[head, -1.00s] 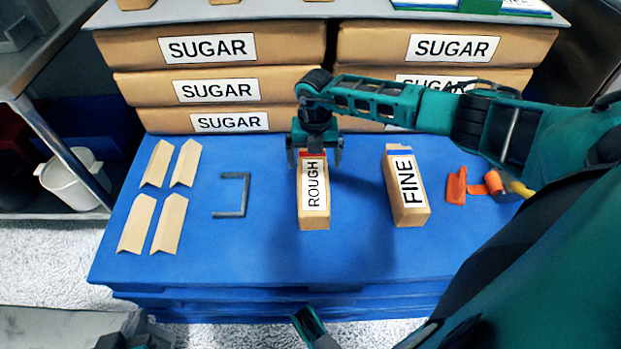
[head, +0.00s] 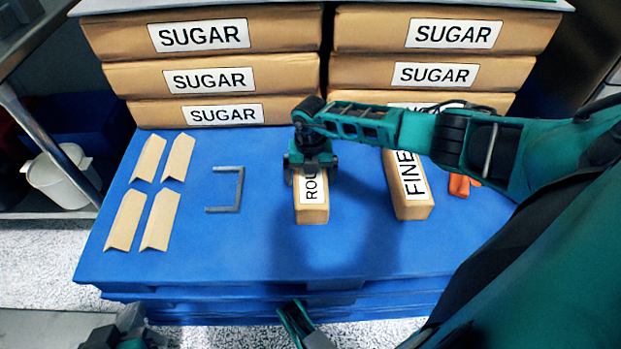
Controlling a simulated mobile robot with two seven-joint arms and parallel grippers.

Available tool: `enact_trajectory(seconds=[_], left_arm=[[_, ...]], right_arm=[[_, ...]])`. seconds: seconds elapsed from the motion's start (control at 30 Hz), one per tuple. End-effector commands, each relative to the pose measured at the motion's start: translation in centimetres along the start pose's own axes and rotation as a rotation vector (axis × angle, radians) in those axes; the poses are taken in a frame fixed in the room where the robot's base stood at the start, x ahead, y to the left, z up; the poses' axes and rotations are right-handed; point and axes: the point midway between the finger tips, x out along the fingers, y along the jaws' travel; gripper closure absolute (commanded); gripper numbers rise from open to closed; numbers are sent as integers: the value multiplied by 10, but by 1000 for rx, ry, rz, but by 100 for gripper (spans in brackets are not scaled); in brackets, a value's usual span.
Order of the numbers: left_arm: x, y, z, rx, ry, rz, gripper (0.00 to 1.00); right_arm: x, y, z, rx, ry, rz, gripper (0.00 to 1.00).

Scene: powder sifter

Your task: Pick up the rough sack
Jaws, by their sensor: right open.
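At the bottom edge only dark and teal parts of mine show, and the left gripper's jaws cannot be made out.
The fine sack (head: 412,205) stands to the right, partly behind my right arm. Several flat tan pieces (head: 162,220) and a grey bracket (head: 240,190) lie to the left. Orange items (head: 459,185) lie far right, partly hidden. Large sugar sacks (head: 215,80) are stacked behind.

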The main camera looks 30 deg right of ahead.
Motion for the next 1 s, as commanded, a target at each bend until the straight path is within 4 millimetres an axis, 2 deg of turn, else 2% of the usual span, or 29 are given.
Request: enact_trajectory(seconds=[0.07, 0.87, 1.0], left_arm=[[0, 0, -1, 0, 2, 0, 100], [-1, 0, 6, -4, -11, -2, 100], [-1, 0, 6, -5, -13, -2, 100]], right_arm=[[0, 0, 0, 0, 0, 0, 6], [-1, 0, 0, 1, -1, 0, 82], [-4, 1, 2, 1, -4, 4, 83]])
